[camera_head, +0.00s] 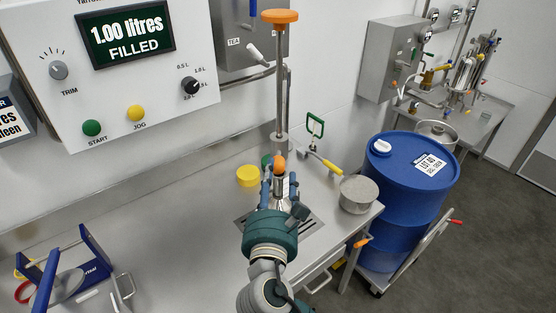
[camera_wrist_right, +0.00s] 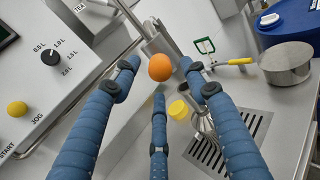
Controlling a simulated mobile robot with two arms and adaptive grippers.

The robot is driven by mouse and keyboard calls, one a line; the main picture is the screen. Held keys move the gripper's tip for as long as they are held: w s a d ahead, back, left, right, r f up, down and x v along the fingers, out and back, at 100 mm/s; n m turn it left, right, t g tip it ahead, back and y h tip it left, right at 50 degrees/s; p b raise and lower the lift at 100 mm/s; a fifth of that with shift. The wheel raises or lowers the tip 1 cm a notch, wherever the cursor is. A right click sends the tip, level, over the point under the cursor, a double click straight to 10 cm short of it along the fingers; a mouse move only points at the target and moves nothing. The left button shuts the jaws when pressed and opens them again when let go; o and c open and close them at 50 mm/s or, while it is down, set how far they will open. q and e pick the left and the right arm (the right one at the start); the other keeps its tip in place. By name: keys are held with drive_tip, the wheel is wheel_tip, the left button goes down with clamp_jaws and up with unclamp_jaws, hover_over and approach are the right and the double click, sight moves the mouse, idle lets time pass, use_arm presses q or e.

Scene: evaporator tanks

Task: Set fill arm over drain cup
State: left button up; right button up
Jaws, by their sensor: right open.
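An orange ball knob (camera_head: 279,165) sits low in front of a vertical steel post; I take it for the fill arm's handle. My right gripper (camera_head: 279,183) is open, with its fingers close around the knob. In the right wrist view the knob (camera_wrist_right: 160,67) shows between the spread blue fingertips (camera_wrist_right: 158,78); contact cannot be told. A steel nozzle-like part (camera_wrist_right: 204,128) hangs over the slotted drain grate (camera_wrist_right: 232,142). A round steel pot (camera_head: 357,194), possibly the drain cup, stands at the bench's right end. My left gripper is not in view.
A yellow cup (camera_head: 248,176) stands left of the gripper. A yellow-handled valve (camera_head: 326,162) lies between post and pot. A control panel (camera_head: 120,70) reads 1.00 litres filled. A blue drum (camera_head: 408,190) stands right. The bench's middle left is clear.

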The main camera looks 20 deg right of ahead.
sight(278, 163)
drive_tip(key=x, duration=0.6)
drive_tip(key=shift+p, duration=0.35)
drive_tip(key=shift+f, duration=0.1)
clamp_jaws()
